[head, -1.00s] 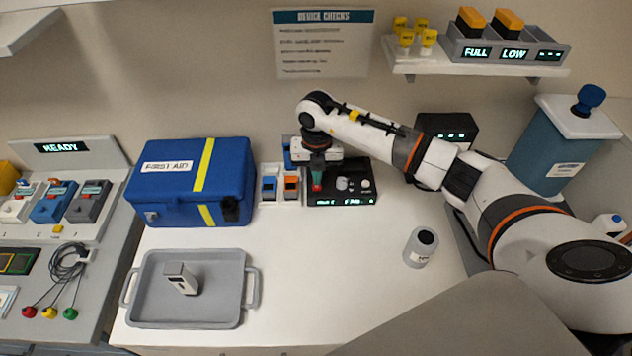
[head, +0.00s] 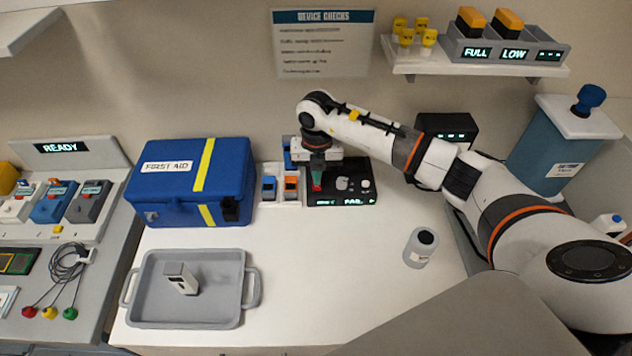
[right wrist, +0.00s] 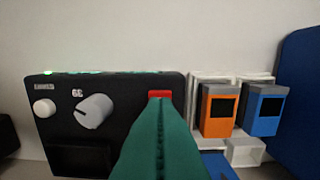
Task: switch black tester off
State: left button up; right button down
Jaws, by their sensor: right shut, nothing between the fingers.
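The black tester (head: 350,190) stands at the back of the white worktop, with a lit display strip along its front edge. In the right wrist view its black top (right wrist: 125,88) carries a large grey knob, a smaller white knob and a red switch (right wrist: 160,94). My right gripper (head: 317,178) is above the tester's left end. Its green fingers (right wrist: 160,108) are shut and empty, with their tips right at the red switch. They hide part of the switch, and I cannot tell whether they touch it. My left gripper is not in view.
Left of the tester, blue and orange devices (head: 291,187) stand in a white holder beside the blue first aid box (head: 178,190). A grey tray (head: 215,312) lies in front. The middle worktop is clear.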

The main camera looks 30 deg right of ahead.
aim_at(317, 187)
jog(key=shift+f+b, duration=0.75)
jog(key=shift+f, duration=0.2)
dwell(0.5)
jog(key=shift+r+p, duration=0.7)
jog(key=shift+r, duration=0.1)
jog(key=shift+r+p, duration=1.75)
jog(key=shift+r, duration=1)
jog(key=shift+f, duration=0.1)
